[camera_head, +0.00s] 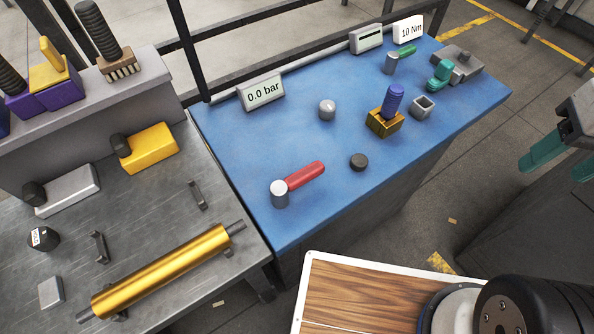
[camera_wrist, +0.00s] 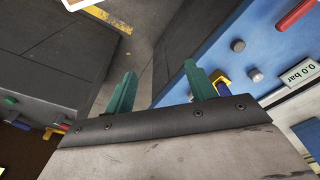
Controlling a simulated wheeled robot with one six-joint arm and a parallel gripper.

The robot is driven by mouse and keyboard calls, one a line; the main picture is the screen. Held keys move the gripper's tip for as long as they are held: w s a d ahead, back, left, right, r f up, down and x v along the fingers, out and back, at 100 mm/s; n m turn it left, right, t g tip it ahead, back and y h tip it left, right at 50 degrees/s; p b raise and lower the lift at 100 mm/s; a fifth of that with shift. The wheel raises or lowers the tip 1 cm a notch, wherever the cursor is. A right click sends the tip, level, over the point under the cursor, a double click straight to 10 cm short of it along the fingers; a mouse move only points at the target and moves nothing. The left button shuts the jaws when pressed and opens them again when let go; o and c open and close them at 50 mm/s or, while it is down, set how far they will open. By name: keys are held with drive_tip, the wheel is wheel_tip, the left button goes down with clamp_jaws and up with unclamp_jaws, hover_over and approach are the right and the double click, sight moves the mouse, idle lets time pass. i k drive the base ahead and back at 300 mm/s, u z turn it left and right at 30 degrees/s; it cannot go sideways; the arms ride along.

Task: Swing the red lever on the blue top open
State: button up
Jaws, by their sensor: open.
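The red lever (camera_head: 306,176) lies level on the blue top (camera_head: 330,215), near its front left corner. It runs from a grey post (camera_head: 280,196) toward the back right. In the wrist view the red lever (camera_wrist: 297,15) shows at the upper right corner, partly cut off by the frame. My gripper (camera_head: 566,160) is at the right edge in the head view, off the right side of the blue top and far from the lever. Its two teal fingers are apart in the wrist view (camera_wrist: 160,88), with nothing between them.
A display reading 0.0 bar (camera_head: 262,91) stands at the back left edge. A grey bench (camera_head: 150,210) with a gold roll (camera_head: 165,270) adjoins on the left.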

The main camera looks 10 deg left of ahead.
sight(280, 189)
drive_tip(key=u, duration=0.25)
drive_tip(key=k, duration=0.35)
drive_tip(key=u, duration=0.65)
